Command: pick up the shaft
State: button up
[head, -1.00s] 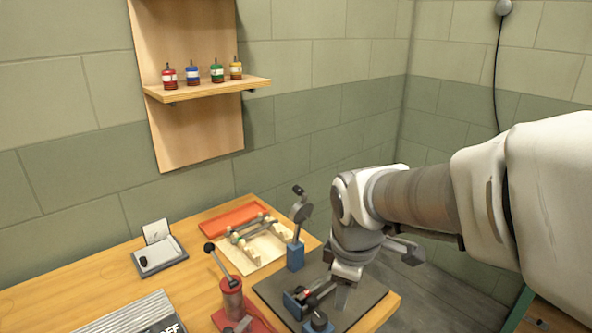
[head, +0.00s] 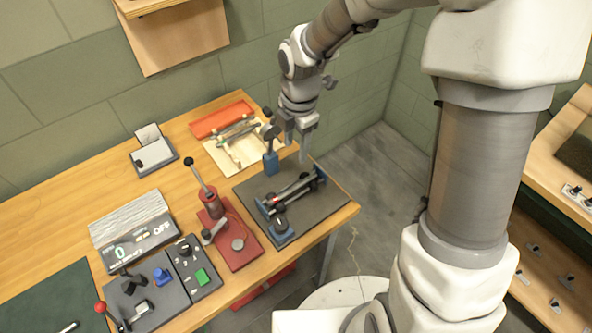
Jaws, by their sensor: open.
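A thin grey-green shaft (head: 238,131) appears to lie across pale supports on a cream board (head: 247,158) at the back of the bench. A second rod-like part (head: 292,187) with dark wheel-like ends sits in a blue-ended fixture on the dark mat (head: 330,205); I cannot tell for certain which one is the shaft. My gripper (head: 297,146) points down, open and empty, above the back of the mat. It is right of the cream board and just right of the blue stand with a dial (head: 270,160).
A red lever press (head: 215,210) stands left of the mat. An orange tray (head: 221,119) lies behind the cream board. A display reading OFF (head: 132,240) and a switch panel (head: 192,268) are at left. The bench's right edge drops to open floor.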

send_over(293, 187)
jog(key=f, duration=1.1)
jog(key=shift+s, duration=0.4)
jog(key=shift+w+f+p, duration=0.15)
jog(key=shift+f+p, duration=0.25)
jog(key=shift+f, duration=1.15)
jog(key=shift+w+f+p, duration=0.15)
jog(key=shift+f+p, duration=0.25)
jog(key=shift+f, duration=1.15)
grip_shut()
